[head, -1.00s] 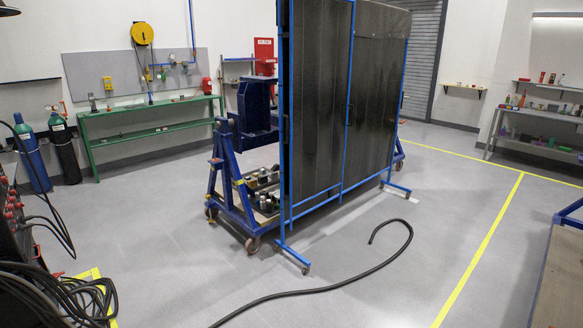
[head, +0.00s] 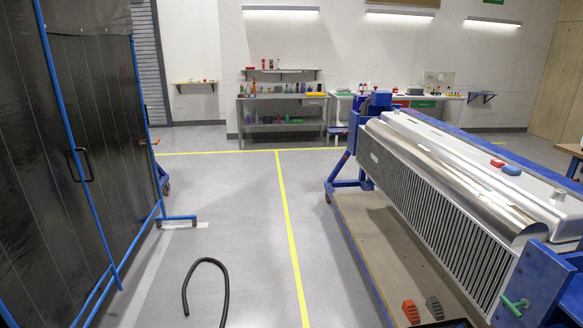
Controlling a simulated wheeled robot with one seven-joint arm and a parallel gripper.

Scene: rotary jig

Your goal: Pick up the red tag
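A small red piece (head: 497,163) lies on top of the long silver workpiece (head: 440,180) in the rotary jig (head: 363,140), at the right of the head view. A small blue piece (head: 512,170) lies close beside it. The red piece is too small to tell for sure whether it is a tag. A red wedge-like block (head: 411,312) rests low on the jig's wooden base, beside a dark grey one (head: 434,308). My gripper is not in view.
Black welding curtains (head: 75,160) on a blue frame stand at the left. A black hose (head: 206,264) lies on the floor. Grey floor with a yellow line (head: 289,230) is open between the curtain and the jig. A grey bench (head: 282,98) and shelves stand at the back.

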